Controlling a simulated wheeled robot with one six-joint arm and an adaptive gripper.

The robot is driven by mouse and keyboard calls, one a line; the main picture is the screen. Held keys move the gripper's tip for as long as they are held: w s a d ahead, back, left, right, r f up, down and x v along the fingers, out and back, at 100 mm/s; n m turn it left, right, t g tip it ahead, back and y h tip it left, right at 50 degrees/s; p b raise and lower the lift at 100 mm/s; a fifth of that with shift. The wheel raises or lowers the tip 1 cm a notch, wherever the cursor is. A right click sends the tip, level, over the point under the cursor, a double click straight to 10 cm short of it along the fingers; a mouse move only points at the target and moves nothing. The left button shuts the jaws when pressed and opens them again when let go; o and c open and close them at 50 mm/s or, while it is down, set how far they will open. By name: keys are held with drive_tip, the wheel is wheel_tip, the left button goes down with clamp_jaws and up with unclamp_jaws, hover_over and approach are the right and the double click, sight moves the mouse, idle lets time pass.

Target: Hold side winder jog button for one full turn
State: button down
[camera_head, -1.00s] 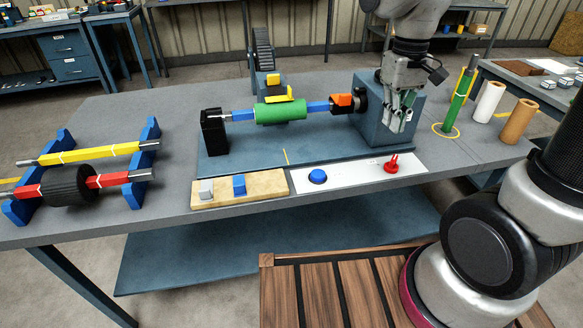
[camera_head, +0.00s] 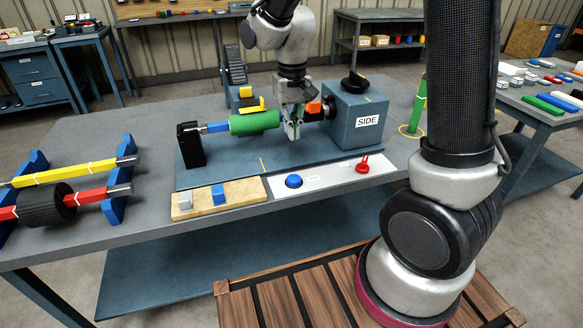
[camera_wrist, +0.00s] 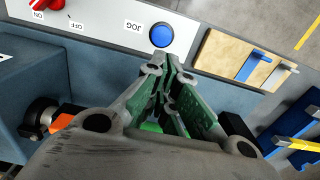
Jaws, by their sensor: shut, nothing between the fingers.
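The blue round jog button (camera_head: 293,181) sits on a white control panel (camera_head: 325,178) at the front of the side winder. In the wrist view the button (camera_wrist: 162,36) is beside the label "JOG", just beyond the fingertips. My gripper (camera_head: 293,137) is shut and empty, above and behind the button and apart from it. The side winder housing (camera_head: 352,125) is a blue box labelled "SIDE". Its shaft carries a green roll (camera_head: 255,123) with blue ends and an orange coupling, partly hidden by my gripper.
A red rotary switch (camera_head: 362,164) is right of the button, between "ON" and "OFF" labels in the wrist view. A wooden board (camera_head: 240,193) with grey and blue blocks lies left of the panel. A rack (camera_head: 115,200) holding yellow and red shafts stands farther left.

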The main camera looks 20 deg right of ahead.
sight(293, 176)
wheel_tip(293, 176, down, 13)
drive_tip(key=shift+f, duration=0.1)
idle(0.3)
drive_tip(key=shift+s+f, duration=0.1)
drive_tip(key=shift+f, duration=0.65)
drive_tip(key=shift+s+d+f, duration=0.1)
drive_tip(key=shift+s+f, duration=0.05)
drive_tip(key=shift+f, duration=0.1)
idle(0.6)
drive_tip(key=shift+r, duration=0.5)
wheel_tip(293, 176, up, 13)
drive_tip(key=shift+w+r, duration=0.2)
drive_tip(key=shift+w, duration=0.1)
